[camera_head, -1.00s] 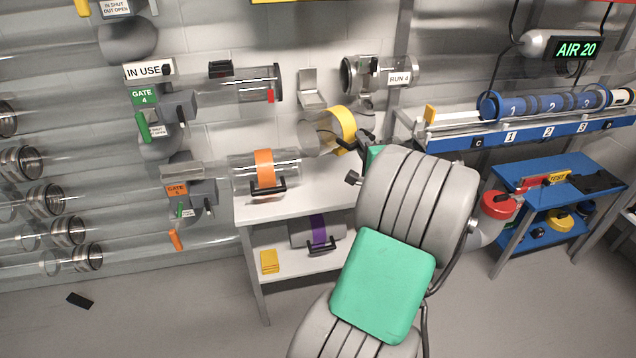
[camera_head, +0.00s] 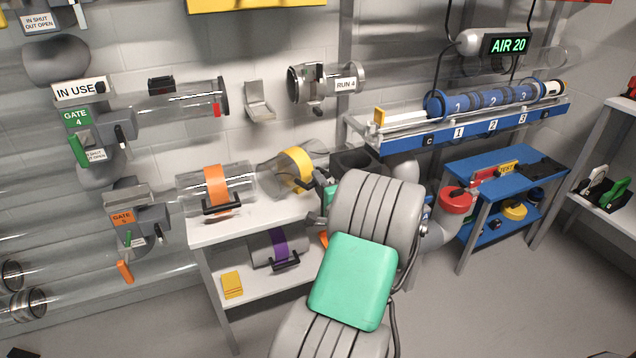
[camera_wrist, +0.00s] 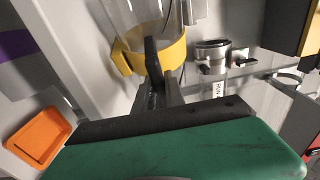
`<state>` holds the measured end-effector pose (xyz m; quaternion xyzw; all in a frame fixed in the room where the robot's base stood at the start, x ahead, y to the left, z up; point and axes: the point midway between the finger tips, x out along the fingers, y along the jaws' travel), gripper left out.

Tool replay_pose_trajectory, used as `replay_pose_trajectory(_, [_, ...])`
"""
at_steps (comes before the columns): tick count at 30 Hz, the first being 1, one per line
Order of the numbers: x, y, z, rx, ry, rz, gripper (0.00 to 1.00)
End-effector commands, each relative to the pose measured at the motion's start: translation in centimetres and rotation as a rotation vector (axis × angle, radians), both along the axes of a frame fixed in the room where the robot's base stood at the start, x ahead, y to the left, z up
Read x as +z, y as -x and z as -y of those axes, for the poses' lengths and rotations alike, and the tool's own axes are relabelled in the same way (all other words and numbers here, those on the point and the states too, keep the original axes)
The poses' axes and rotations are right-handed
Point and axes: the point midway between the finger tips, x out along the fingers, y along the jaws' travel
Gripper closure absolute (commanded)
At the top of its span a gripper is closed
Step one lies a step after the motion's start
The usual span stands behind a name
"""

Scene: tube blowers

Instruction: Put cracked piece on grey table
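The clear tube piece with a yellow band (camera_head: 295,168) is tilted over the back right of the grey table (camera_head: 205,236); I cannot tell whether it touches the top. My gripper (camera_head: 322,200), partly hidden behind my arm, is at its right side. In the wrist view the yellow band (camera_wrist: 128,60) is just ahead, and my gripper (camera_wrist: 160,95) is shut on its black handle (camera_wrist: 151,60). A clear piece with an orange band (camera_head: 216,186) lies on the tabletop, left of it. No crack is clear to see.
A purple-banded piece (camera_head: 268,250) and yellow blocks (camera_head: 232,285) are on the lower shelf. The RUN 4 pipe end (camera_head: 327,84) is on the wall above. A blue rack (camera_head: 460,135) and blue cart (camera_head: 505,165) stand to the right. Open floor lies in front.

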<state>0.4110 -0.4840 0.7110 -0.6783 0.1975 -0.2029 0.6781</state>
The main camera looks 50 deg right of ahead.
Motion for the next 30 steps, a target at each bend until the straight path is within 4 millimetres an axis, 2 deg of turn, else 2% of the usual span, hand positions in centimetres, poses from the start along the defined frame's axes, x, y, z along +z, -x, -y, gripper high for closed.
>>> replay_pose_trajectory(1, [0.0,0.0,0.0,0.000,0.000,0.000,0.82])
replay_pose_trajectory(8, [0.0,0.0,0.0,0.000,0.000,0.000,0.64])
replay_pose_trajectory(17, [0.5,0.0,0.0,0.000,0.000,0.000,0.64])
replay_pose_trajectory(20, [0.1,1.4,-0.8,-0.002,-0.005,-0.002,0.64])
replay_pose_trajectory(30, [0.2,8.4,-5.3,-0.006,-0.004,0.001,0.64])
